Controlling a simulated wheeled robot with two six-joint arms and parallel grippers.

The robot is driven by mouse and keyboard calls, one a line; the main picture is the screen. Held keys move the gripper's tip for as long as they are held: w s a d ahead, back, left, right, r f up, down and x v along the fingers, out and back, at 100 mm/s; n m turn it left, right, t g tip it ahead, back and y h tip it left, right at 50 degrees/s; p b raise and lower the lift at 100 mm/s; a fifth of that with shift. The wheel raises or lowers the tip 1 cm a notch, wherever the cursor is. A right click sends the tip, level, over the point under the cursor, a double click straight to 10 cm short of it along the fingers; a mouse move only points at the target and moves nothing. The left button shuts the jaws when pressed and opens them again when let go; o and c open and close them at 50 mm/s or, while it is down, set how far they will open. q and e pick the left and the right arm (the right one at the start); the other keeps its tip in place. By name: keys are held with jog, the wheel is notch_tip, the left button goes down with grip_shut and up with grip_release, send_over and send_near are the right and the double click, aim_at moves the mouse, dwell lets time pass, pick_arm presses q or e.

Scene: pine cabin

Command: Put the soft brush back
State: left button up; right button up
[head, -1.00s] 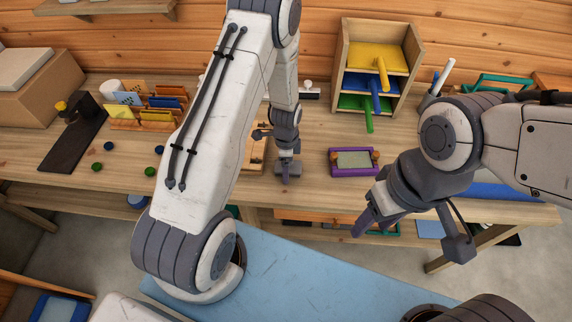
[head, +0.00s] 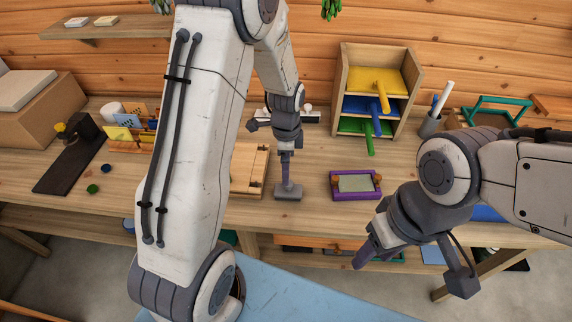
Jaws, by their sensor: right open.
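No thing is clearly recognisable as the soft brush. My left gripper (head: 286,175) points straight down over the table, just above or touching a small grey block (head: 288,193). Its fingers show as one narrow dark shape, so I cannot tell whether they are open or hold anything. A small wooden shelf (head: 345,70) at the back holds boards with handles: yellow (head: 375,78), blue (head: 370,105) and green (head: 357,128). My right gripper (head: 365,255) is open and empty, in front of the table's edge.
A purple frame (head: 335,187) lies right of the grey block. A pale wooden board (head: 245,165) lies left of it, partly behind my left arm. A pen cup (head: 430,126) and green frame (head: 503,101) stand back right. A cardboard box (head: 40,120) stands far left.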

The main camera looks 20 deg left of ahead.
pick_arm(q)
jog(key=shift+r, duration=0.45)
jog(key=s+d+r+n, duration=0.3)
jog(key=s+d+r, duration=0.6)
jog(key=d, duration=0.2)
jog(key=s+d+r+n, duration=0.1)
jog(key=s+r+n, duration=0.1)
jog(key=s, duration=0.5)
jog(key=s+d+r+n+h, duration=0.1)
jog(key=s+d+r+n, duration=0.1)
jog(key=s, duration=0.5)
jog(key=shift+s+d+r, duration=0.25)
jog(key=shift+r, duration=0.2)
